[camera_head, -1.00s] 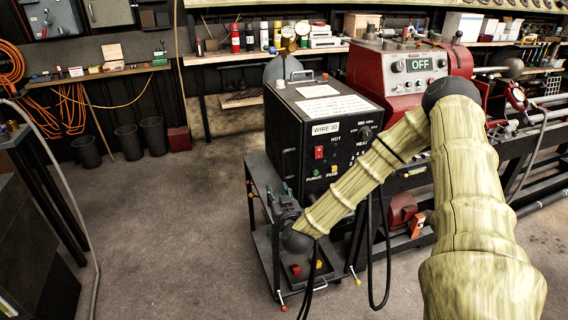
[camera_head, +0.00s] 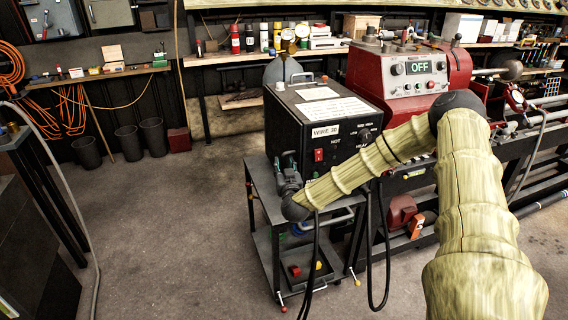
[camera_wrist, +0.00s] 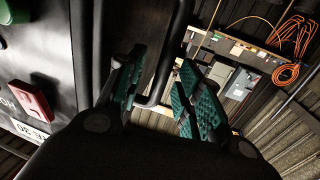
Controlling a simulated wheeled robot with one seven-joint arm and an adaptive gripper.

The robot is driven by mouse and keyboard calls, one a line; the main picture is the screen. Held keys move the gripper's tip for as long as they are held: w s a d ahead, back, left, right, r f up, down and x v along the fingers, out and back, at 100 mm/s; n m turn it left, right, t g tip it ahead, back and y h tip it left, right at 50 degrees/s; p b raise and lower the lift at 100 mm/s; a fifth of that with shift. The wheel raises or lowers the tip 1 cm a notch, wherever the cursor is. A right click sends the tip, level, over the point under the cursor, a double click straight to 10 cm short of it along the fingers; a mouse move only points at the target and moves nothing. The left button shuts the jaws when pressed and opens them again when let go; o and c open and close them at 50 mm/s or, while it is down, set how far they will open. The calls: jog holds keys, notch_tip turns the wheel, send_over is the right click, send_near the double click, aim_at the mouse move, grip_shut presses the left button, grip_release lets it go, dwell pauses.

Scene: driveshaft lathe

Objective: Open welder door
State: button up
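The welder (camera_head: 322,120) is a black box with a "WIRE 30" label and a red switch, standing on a grey cart in the head view. Its left side looks flush, and no open gap shows. In the wrist view, its front with the red switch (camera_wrist: 32,103) is at the left. A dark curved bar handle (camera_wrist: 166,55) runs between the two green-padded fingers of my gripper (camera_wrist: 162,92). The fingers stand apart, and I cannot tell whether either touches the bar. In the head view, my gripper (camera_head: 287,170) is at the welder's lower left front, partly hiding it.
The cart (camera_head: 262,180) has a lower shelf with small red and yellow items. Black cables (camera_head: 386,245) hang in front of it. The red lathe (camera_head: 412,80) stands right behind. The floor (camera_head: 170,230) left of the cart is clear.

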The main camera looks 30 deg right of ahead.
jog(key=shift+x, duration=0.85)
grip_shut()
jog(key=shift+a, duration=0.15)
